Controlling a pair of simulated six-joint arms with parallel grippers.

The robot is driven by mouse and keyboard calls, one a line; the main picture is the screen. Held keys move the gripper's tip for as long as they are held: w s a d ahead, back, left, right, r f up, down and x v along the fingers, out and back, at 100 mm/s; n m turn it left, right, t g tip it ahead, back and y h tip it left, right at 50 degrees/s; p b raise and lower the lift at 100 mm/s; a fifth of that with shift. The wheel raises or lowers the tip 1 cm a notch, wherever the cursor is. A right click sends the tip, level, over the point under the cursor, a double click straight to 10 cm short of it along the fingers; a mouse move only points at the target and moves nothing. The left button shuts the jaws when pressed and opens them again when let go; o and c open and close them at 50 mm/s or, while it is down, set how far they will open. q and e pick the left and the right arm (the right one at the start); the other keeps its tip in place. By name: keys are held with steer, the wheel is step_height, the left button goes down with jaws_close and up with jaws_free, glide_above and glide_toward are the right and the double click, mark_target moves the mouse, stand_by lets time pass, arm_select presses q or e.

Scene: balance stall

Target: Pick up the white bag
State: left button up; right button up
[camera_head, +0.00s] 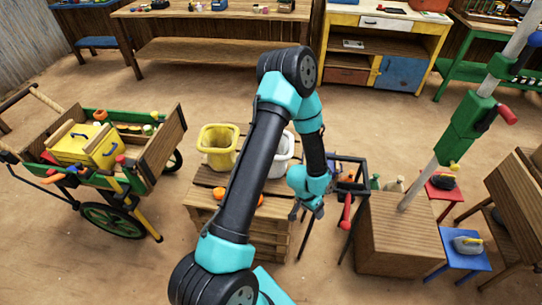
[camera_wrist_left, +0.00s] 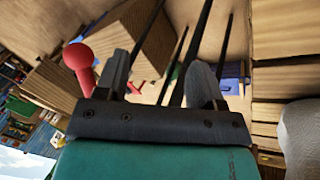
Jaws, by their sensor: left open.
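I cannot clearly make out a white bag. A white container (camera_head: 284,152) sits on the slatted crate, partly hidden behind my arm. My left gripper (camera_head: 307,213) hangs beside the crate's right edge, right of and nearer than the white container. In the left wrist view its fingers (camera_wrist_left: 162,64) are apart with nothing gripped. A pale rounded surface (camera_wrist_left: 302,132) shows at that view's right edge. My right gripper is not in view.
A yellow bucket (camera_head: 218,146) stands on the slatted crate (camera_head: 269,230). A red-knobbed lever (camera_head: 346,212) and dark frame are just right of my left gripper. A wooden box (camera_head: 398,240) with a post stands further right. A loaded cart (camera_head: 165,142) is at left.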

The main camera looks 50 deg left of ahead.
arm_select(q)
steer(key=w+a+r+m+y, duration=0.1)
steer(key=w+a+r+m, duration=0.2)
steer(key=w+a, duration=0.45)
steer(key=w+a+r+m, duration=0.2)
steer(key=w+a+r, duration=0.2)
steer(key=w+a, duration=0.4)
steer(key=a+r, duration=0.2)
steer(key=a, duration=0.2)
steer(key=a+r+m+y, duration=0.1)
steer(key=a+r, duration=0.1)
steer(key=a, duration=0.2)
steer(key=w+a+r+m+g, duration=0.1)
steer(key=a+r, duration=0.1)
steer(key=a, duration=0.2)
steer(key=shift+a+r+y, duration=0.3)
steer(key=shift+r, duration=0.05)
steer(key=s+a+r+m+y, duration=0.1)
steer(key=a+r+m, duration=0.1)
steer(key=a+r, duration=0.5)
steer(key=a, duration=0.2)
steer(key=shift+a+r+g, duration=0.3)
steer(key=shift+a+g, duration=0.1)
steer(key=shift+s+f, duration=0.1)
step_height(320, 180, down, 12)
steer(key=shift+r, duration=0.15)
steer(key=shift+f, duration=0.2)
